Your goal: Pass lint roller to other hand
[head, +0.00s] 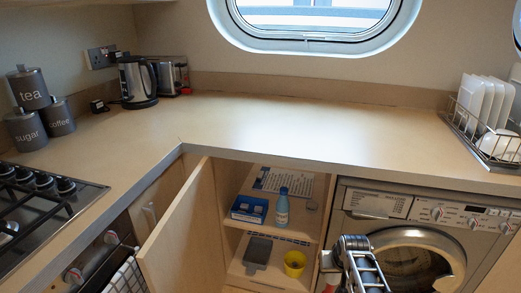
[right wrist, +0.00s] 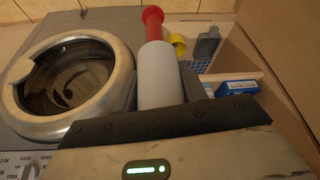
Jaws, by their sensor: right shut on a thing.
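The lint roller, a white cylinder (right wrist: 157,75) with a red handle (right wrist: 152,20), shows in the right wrist view. My right gripper (right wrist: 160,100) is shut on the white cylinder, and the red handle sticks out away from the gripper. In the head view my right arm is at the bottom, in front of the washing machine. A small pale and red bit beside it seems to be the roller, but most of it is hidden or cut off. My left gripper is in neither view.
The washing machine (head: 375,205) is close to my right arm. An open cabinet door (head: 182,240) stands left of shelves with a blue bottle (head: 282,206), a blue box (head: 248,208) and a yellow cup (head: 294,262). The worktop's middle (head: 270,120) is clear. A dish rack (head: 480,130) stands right.

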